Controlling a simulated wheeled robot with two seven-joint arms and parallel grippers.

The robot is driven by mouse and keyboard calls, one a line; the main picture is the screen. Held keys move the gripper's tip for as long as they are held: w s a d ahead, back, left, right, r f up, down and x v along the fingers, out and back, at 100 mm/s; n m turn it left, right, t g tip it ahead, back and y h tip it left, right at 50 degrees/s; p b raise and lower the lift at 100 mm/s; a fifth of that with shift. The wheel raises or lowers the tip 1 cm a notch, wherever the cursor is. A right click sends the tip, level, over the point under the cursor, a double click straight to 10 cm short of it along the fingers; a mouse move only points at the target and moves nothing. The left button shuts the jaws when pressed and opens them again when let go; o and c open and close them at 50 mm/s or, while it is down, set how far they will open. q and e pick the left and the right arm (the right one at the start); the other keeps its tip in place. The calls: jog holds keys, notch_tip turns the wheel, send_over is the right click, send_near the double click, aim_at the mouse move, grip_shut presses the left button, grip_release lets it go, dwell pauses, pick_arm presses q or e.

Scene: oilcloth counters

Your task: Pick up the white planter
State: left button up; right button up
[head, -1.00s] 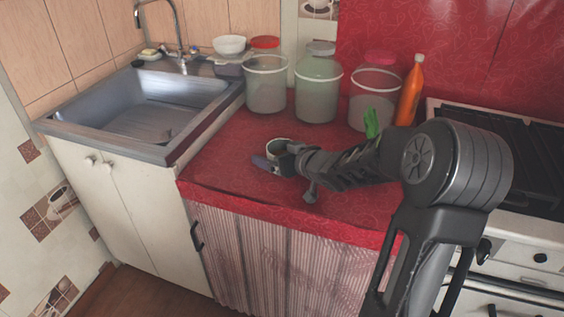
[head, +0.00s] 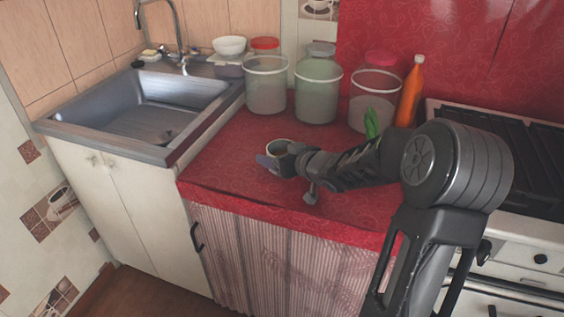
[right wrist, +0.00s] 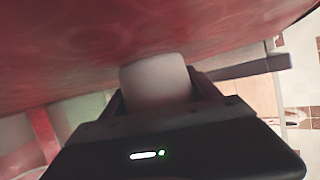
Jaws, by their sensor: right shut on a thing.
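The white planter (head: 279,147) is a small round pot on the red counter, partly hidden behind my right gripper in the head view. In the right wrist view the planter (right wrist: 156,82) sits between the two fingers. My right gripper (head: 272,160) is shut on it, low over the counter. Whether the planter touches the counter is hard to tell. My left gripper is not in view.
The red counter (head: 225,165) has free room left and front of the planter. Several lidded jars (head: 318,88) stand behind it, with an orange bottle (head: 411,92) and a green item (head: 371,122). A sink (head: 150,105) is left, a stove (head: 520,150) right.

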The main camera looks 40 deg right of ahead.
jog(key=c, duration=0.4)
jog(key=shift+r, duration=0.1)
jog(key=shift+c, duration=0.2)
notch_tip(320, 180, up, 10)
jog(key=p, duration=0.5)
